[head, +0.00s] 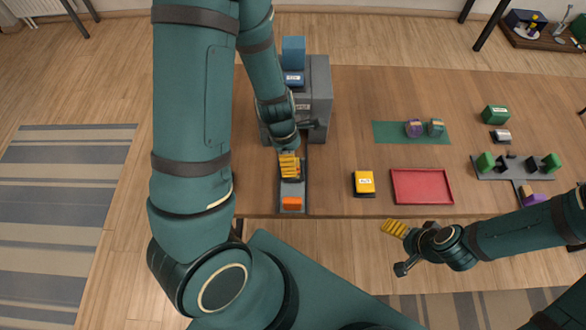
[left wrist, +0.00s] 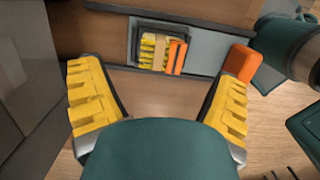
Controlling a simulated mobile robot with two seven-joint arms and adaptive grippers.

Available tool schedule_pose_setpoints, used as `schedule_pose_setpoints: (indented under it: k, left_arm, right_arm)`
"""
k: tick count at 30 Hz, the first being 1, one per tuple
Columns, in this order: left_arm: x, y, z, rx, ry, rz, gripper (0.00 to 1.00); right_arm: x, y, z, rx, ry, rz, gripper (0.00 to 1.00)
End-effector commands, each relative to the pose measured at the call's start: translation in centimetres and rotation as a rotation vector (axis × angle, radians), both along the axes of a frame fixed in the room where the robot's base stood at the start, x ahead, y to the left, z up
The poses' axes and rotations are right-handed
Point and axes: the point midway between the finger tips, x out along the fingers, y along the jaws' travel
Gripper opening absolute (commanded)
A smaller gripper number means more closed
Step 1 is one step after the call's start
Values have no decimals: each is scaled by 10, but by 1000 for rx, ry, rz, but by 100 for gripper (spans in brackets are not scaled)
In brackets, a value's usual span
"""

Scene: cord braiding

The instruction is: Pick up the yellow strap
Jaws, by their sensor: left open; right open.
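A yellow bundle, likely the yellow strap (left wrist: 147,52), shows in the left wrist view. It lies in a small dark-rimmed holder with a tan band and an orange strip beside it. My left gripper (left wrist: 158,80) is open, its two yellow fingers spread to either side below the strap in the picture, with nothing between them. In the head view my left gripper (head: 289,166) is over the grey strip on the table and hides the strap. My right gripper (head: 394,228) is open and empty, in front of the table's front edge.
An orange block (head: 292,204) sits at the strip's near end. A grey box-like fixture (head: 319,90) stands behind it. To the right are a yellow labelled block (head: 364,182), a red tray (head: 421,187), a green mat (head: 389,133) and a grey rack (head: 487,173). Bare table lies between them.

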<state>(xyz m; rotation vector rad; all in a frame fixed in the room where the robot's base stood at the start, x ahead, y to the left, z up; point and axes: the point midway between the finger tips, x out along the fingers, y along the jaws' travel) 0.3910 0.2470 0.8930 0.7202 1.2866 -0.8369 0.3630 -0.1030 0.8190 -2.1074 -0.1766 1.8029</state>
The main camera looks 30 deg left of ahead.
Motion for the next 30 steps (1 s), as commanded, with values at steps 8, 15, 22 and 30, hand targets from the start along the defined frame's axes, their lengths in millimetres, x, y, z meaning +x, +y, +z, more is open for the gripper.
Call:
schedule_pose_setpoints:
  k: [8,15,22,30]
  left_arm:
    - [0,-3,-39,0,2,0,89]
    - [2,-6,-51,0,0,-1,89]
    - [2,-6,-50,0,0,-1,71]
    - [2,-6,-50,0,0,-1,11]
  right_arm:
    - [-6,1,-20,4,15,11,85]
    - [-8,2,-24,5,18,15,85]
    - [-8,2,-24,5,18,15,85]
    - [-8,2,-24,5,18,15,85]
